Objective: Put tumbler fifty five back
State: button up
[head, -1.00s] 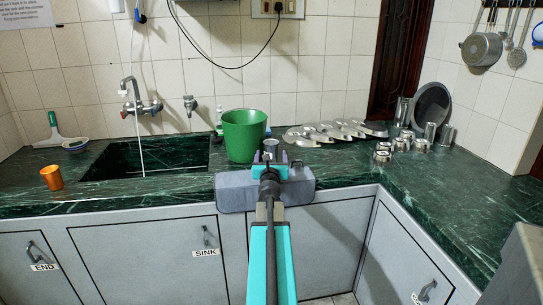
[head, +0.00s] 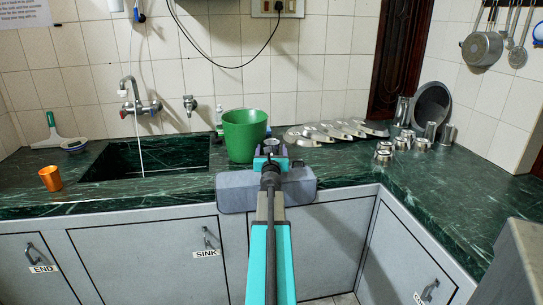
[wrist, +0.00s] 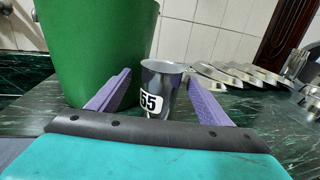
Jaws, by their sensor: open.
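Tumbler fifty five (wrist: 168,80) is a steel cup with a white "55" label, upright on the dark green counter in the wrist view. In the head view only its top (head: 271,143) shows past my gripper. My gripper (wrist: 158,95) is open, with one purple finger on each side of the tumbler in the wrist view. I cannot tell whether either finger touches it. In the head view my gripper (head: 271,150) reaches over the counter's front edge, and the arm hides the tumbler's lower part.
A green bucket (head: 244,135) stands close on the left. Steel lids or plates (head: 335,131) lie behind to the right, with steel vessels (head: 405,138) farther right. An orange cup (head: 50,178) and the sink (head: 150,158) are left. The front right counter is clear.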

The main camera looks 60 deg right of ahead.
dwell(0.4)
jog(key=c, duration=1.2)
jog(key=shift+s+r, duration=0.1)
jog(key=shift+s, duration=0.05)
jog(key=shift+s+r+p, duration=0.15)
jog(key=shift+r+p, duration=0.2)
jog(key=shift+p, duration=0.05)
notch_tip(320, 180, up, 6)
jog(key=p, duration=0.6)
jog(key=s+b, duration=0.1)
jog(key=s, duration=0.5)
jog(key=s+a+b, duration=0.1)
jog(key=s, duration=0.6)
jog(key=s+b, duration=0.1)
jog(key=s, duration=0.5)
jog(key=shift+s+a+b, duration=0.25)
jog(key=shift+a+b, duration=0.05)
jog(key=shift+a, duration=0.05)
